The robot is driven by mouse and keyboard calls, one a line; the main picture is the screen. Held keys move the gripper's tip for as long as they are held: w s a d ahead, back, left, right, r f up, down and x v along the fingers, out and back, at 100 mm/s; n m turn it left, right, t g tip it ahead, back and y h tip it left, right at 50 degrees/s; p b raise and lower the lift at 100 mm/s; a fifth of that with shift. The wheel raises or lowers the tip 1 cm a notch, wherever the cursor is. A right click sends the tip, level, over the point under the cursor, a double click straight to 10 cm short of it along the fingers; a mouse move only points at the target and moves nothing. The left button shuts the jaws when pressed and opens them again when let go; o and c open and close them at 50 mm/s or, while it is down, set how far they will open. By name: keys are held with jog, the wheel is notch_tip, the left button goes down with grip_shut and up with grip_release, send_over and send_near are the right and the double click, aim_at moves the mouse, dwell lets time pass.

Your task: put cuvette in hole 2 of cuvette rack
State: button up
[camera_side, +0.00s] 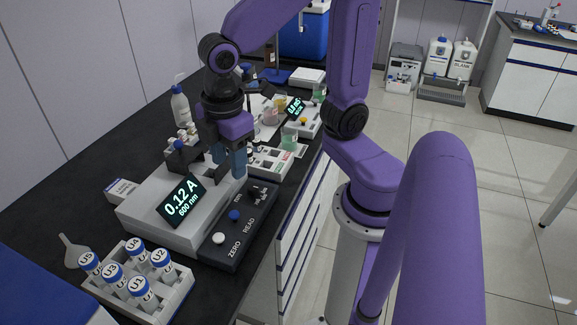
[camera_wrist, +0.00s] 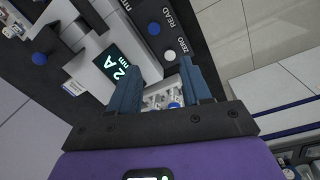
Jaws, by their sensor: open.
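My gripper (camera_side: 229,172) is open above the back right part of the photometer (camera_side: 150,212), near its dark control panel. In the wrist view, my gripper (camera_wrist: 160,82) has its two blue fingers spread, with nothing visible held between them. I cannot make out a cuvette in either view; it may be hidden or too small to tell. A low white rack with dark slots (camera_side: 268,160) lies just behind and right of my gripper, partly hidden by it. It may be the cuvette rack, but its hole numbers are not readable.
The photometer display (camera_side: 181,199) reads 0.12 A, 600 nm. A white rack (camera_side: 178,297) holds several blue-capped vials at the front left.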

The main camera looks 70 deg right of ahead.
jog(key=s+d+f+m, duration=0.1)
jog(key=s+d+f, duration=0.1)
jog(key=s, duration=0.8)
jog(key=shift+s+d+g+y, duration=0.3)
jog(key=shift+d+y, duration=0.1)
jog(key=shift+d, duration=0.3)
jog(key=shift+r, duration=0.1)
